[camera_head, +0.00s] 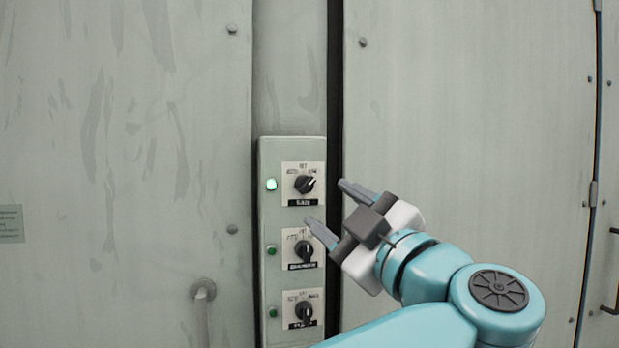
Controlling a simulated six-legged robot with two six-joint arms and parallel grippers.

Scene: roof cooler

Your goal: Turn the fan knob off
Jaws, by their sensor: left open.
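A narrow grey control panel (265,210) carries three black rotary knobs in a column. The top knob (304,184) has its pale pointer turned to the upper right, and the green light (271,185) beside it is lit. The middle knob (303,250) and the bottom knob (304,311) stand roughly vertical. The label text is too blurred to tell surely which knob is the fan's. My left gripper (326,203) is open and empty, its fingers pointing left at the panel's right edge. One fingertip is just below the top knob, the other to its right. My right gripper is out of view.
The lights beside the middle knob (270,250) and bottom knob (273,312) look dark green. A pipe-like handle (203,290) stands out at the lower left. Large bolted grey metal panels (130,130) flank the control panel. A dark gap (335,90) runs along its right side.

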